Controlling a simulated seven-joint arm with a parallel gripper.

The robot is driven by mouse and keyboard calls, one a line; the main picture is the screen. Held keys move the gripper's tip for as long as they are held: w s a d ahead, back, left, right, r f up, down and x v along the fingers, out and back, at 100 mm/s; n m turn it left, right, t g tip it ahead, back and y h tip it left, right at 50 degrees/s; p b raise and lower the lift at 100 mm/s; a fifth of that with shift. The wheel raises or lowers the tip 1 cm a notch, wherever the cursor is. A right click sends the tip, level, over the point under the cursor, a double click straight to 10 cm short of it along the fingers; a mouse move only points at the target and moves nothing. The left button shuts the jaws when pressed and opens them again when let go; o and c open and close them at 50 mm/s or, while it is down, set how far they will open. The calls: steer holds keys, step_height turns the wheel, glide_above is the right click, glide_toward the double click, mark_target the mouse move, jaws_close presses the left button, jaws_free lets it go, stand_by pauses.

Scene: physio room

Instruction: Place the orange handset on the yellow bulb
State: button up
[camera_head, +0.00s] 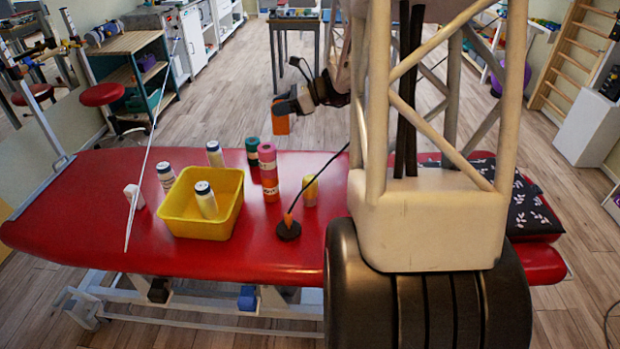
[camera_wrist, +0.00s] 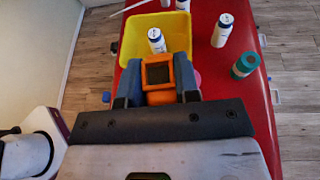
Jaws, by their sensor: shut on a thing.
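An orange block-like thing (camera_head: 281,119), which I take to be the orange handset, hangs from my gripper (camera_head: 292,106) beyond the far edge of the red table. In the wrist view the handset (camera_wrist: 158,76) is an orange frame with a dark square face, clamped between the two fingers of my gripper (camera_wrist: 157,88). A small yellow upright thing with a pale top (camera_head: 310,191), possibly the yellow bulb, stands on the table right of a pink-and-orange cylinder. I cannot make it out in the wrist view. The handset is apart from it, higher and farther back.
The red table (camera_head: 95,235) carries a yellow bin (camera_head: 205,227) with a white bottle inside. More white bottles, a teal roll (camera_head: 252,150) and the pink-and-orange cylinder (camera_head: 269,175) stand nearby. A black round base (camera_head: 288,231) with an orange tip and cable is in front.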

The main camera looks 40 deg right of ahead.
steer(key=shift+s+a+f+m+t+h, duration=0.6)
steer(key=shift+s+a, duration=0.65)
steer(key=shift+s, duration=8.15)
step_height(320, 180, down, 11)
steer(key=shift+w+r, duration=0.1)
steer(key=w+d+f, duration=0.1)
steer(key=w+d, duration=0.7)
steer(key=w, duration=0.4)
steer(key=shift+w+d+f, duration=0.2)
steer(key=shift+w+d, duration=0.05)
steer(key=shift+d, duration=0.05)
